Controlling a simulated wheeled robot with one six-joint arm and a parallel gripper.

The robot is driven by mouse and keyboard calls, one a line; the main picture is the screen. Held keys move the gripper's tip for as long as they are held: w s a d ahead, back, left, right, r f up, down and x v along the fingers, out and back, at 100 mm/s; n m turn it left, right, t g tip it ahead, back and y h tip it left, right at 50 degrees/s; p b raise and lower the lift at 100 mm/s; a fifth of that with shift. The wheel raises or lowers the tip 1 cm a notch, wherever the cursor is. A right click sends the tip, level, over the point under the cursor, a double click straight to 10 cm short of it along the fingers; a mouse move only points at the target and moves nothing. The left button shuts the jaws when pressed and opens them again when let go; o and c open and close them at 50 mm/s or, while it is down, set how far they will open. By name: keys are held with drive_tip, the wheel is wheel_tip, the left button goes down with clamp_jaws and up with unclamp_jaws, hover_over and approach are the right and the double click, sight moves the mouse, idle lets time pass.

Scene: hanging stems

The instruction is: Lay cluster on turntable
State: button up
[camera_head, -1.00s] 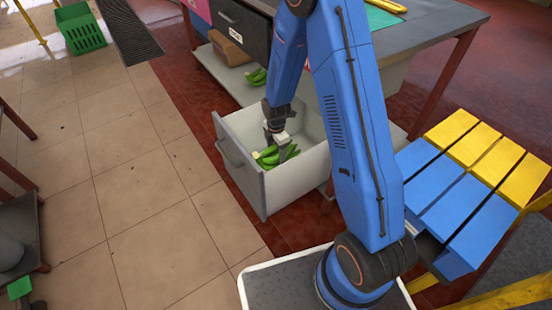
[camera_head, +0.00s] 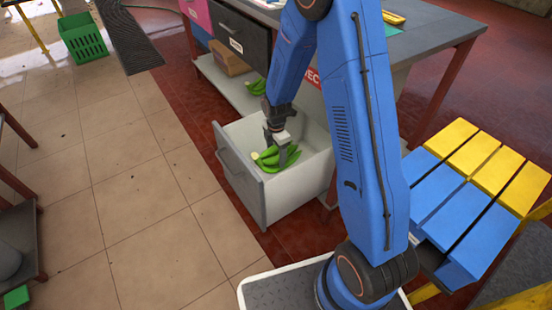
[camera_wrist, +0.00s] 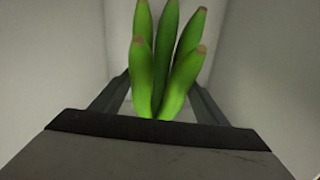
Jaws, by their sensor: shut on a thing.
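A green banana cluster (camera_head: 279,158) is inside the open white drawer (camera_head: 243,193). My gripper (camera_head: 277,147) reaches down into the drawer and is shut on the cluster near its pale stem end. In the wrist view the cluster (camera_wrist: 165,62) points away between the two dark fingers, with pale drawer walls on both sides. I cannot tell whether the cluster touches the drawer floor. I cannot make out a turntable in either view.
Another green cluster (camera_head: 257,86) lies on the low shelf beside a cardboard box (camera_head: 227,59). A grey-topped workbench (camera_head: 430,35) stands behind the drawer. A blue and yellow slatted seat (camera_head: 470,185) is at right. Tiled floor (camera_head: 125,190) at left is open.

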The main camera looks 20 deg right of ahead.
wheel_tip(320, 180, up, 24)
idle(1.4)
